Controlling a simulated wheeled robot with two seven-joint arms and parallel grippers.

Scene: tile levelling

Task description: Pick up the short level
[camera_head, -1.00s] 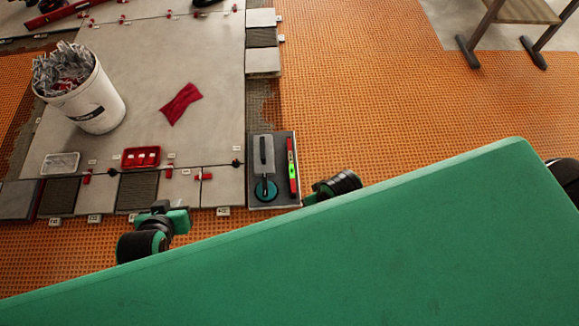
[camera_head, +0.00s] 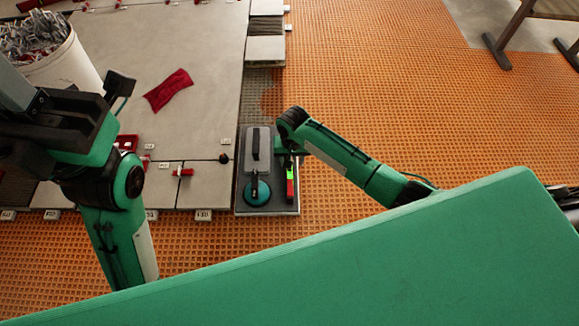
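The short level (camera_head: 290,186) is a slim red bar with a bright green part, lying lengthwise along the right side of a grey tray (camera_head: 240,207). Its far end is hidden by my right gripper (camera_head: 284,146), which is over or at that end. The fingers are small and mostly covered by the wrist, so I cannot tell whether they are open or touch the level. My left arm stands raised at the left, its dark end (camera_head: 62,125) close to the camera; its fingers cannot be made out.
A grey trowel (camera_head: 264,144) and a teal round suction cup (camera_head: 257,193) share the tray, just left of the level. A white bucket (camera_head: 72,66), a red cloth (camera_head: 167,90) and tiles (camera_head: 205,60) lie to the left.

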